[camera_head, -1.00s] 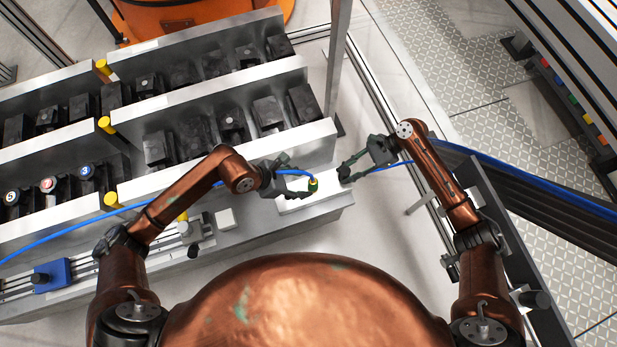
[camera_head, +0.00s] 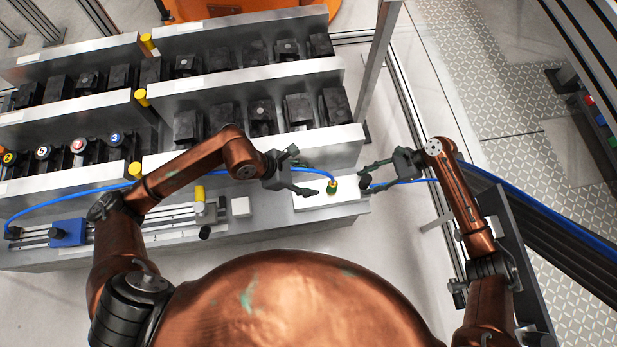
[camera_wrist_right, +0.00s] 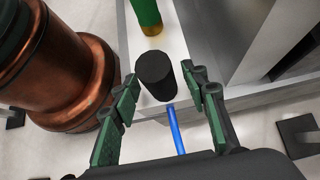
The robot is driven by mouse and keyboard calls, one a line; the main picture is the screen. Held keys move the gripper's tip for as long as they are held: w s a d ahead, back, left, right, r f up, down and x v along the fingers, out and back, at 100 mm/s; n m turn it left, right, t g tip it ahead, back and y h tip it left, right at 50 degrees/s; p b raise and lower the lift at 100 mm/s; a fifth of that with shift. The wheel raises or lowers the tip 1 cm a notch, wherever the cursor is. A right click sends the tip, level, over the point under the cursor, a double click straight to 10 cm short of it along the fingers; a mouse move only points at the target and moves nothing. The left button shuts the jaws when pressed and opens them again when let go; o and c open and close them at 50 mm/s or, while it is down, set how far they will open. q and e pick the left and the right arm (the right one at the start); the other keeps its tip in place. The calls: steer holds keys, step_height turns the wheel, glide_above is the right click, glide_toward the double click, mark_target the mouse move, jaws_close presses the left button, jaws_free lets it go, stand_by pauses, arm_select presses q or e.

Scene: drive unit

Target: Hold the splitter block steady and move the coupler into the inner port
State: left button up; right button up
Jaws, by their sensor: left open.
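The white splitter block (camera_head: 312,201) lies at the right end of the bench. A black cylindrical coupler (camera_head: 364,181) with a blue hose is at the block's right end. My left gripper (camera_head: 318,175) is open and empty, left of the green fitting. My right gripper (camera_head: 365,176) is open around the black coupler (camera_wrist_right: 157,76), with small gaps on both sides in the wrist view.
Metal racks with several black units (camera_head: 262,117) fill the bench behind. A rail with a blue clamp (camera_head: 68,232) and a small white cube (camera_head: 240,207) are at the front. A metal post (camera_head: 379,60) rises behind the block. Blue hoses cross the bench and run right.

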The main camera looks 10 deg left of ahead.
stand_by(0.3)
steer(key=v, duration=1.2)
steer(key=shift+w, duration=0.1)
